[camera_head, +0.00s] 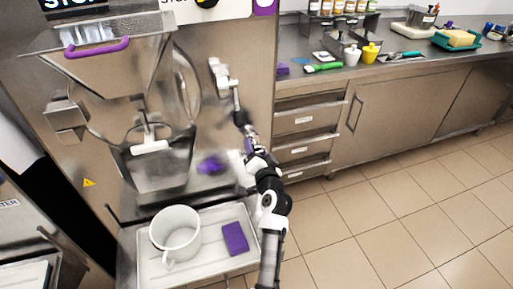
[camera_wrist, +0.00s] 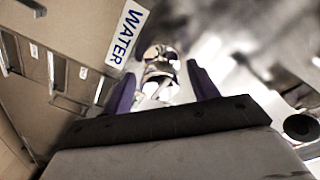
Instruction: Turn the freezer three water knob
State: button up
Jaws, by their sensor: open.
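The water knob (camera_wrist: 160,58) is a shiny metal piece in the wrist view, just beyond and between my two purple fingertips. The WATER label (camera_wrist: 127,33) is beside it, up and to the left. My gripper (camera_wrist: 161,76) is open, with one finger on each side of the knob; I cannot tell whether either finger touches it. In the head view my gripper (camera_head: 241,121) is at the right part of the steel freezer front (camera_head: 245,50). The knob is not clear in that view.
A tray (camera_head: 146,270) below holds a white jug (camera_head: 176,232) and a purple block (camera_head: 235,238). A steel hopper with a purple handle (camera_head: 97,48) is at the left. A counter with drawers (camera_head: 303,120) stands close on the right. The tiled floor there is clear.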

jog(key=shift+w, duration=0.15)
jog(key=c, duration=1)
jog(key=shift+f, duration=0.1)
jog(key=shift+b, duration=0.5)
jog(key=n+b, duration=0.2)
jog(key=shift+f+b, duration=0.25)
jog(key=shift+b, duration=0.15)
jog(key=n+b, duration=0.3)
jog(key=b, duration=0.2)
jog(key=shift+n, duration=0.4)
jog(key=n+b, duration=0.4)
jog(key=b, duration=0.1)
jog(key=shift+d+t, duration=0.1)
jog(key=shift+t, duration=0.2)
jog(key=shift+r+n+y+b, duration=0.25)
jog(key=shift+n+y+b, duration=0.15)
jog(key=shift+n+b, duration=1.1)
